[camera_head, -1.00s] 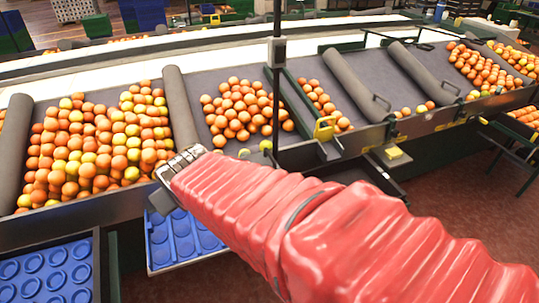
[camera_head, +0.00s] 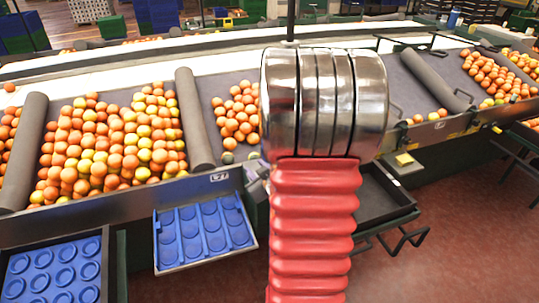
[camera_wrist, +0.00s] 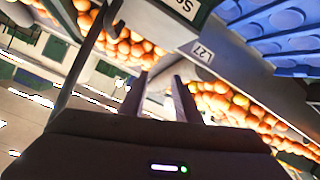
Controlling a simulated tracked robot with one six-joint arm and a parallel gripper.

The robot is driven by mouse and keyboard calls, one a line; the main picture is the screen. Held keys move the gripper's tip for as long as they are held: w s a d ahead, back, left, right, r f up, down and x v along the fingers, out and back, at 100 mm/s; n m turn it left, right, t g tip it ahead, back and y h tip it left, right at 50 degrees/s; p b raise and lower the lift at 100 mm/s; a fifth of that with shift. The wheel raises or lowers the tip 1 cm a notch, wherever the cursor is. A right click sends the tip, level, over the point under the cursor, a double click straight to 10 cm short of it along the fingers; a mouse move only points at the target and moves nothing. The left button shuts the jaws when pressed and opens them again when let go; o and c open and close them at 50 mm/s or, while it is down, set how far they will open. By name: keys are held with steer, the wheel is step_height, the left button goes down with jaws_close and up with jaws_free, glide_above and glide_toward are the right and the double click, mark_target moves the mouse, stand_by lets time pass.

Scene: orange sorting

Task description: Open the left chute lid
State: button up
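My gripper (camera_wrist: 160,82) shows in the wrist view with two dark fingers apart and nothing visible between them. The chute front (camera_head: 160,197) carries a small white label (camera_head: 219,177), which also shows in the wrist view (camera_wrist: 203,52). The left chute lid cannot be made out clearly; my arm covers the chute's middle part. A dark bar (camera_wrist: 85,65) runs down the left of the wrist view, apart from the fingers.
Oranges (camera_head: 110,140) fill the sloping bays, split by grey padded rollers (camera_head: 195,120). A blue cupped tray (camera_head: 203,232) hangs below the chute front, with another blue tray (camera_head: 55,272) at lower left. Open red floor (camera_head: 440,230) lies at right.

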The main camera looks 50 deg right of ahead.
steer(key=s+d+f+m+t+h, duration=0.1)
steer(key=s+d+f, duration=0.1)
steer(key=s, duration=0.3)
steer(key=s+d+f+m+t+h, duration=0.1)
steer(key=s+d+f+t, duration=0.1)
steer(key=s, duration=0.4)
steer(key=shift+s+d+f+m+h, duration=0.15)
steer(key=shift+d+f+m+h, duration=0.25)
steer(key=shift+d, duration=0.5)
steer(key=x, duration=1.4)
steer(key=shift+a+r, duration=0.1)
steer(key=shift+r, duration=0.05)
steer(key=shift+c, duration=0.5)
jaws_close()
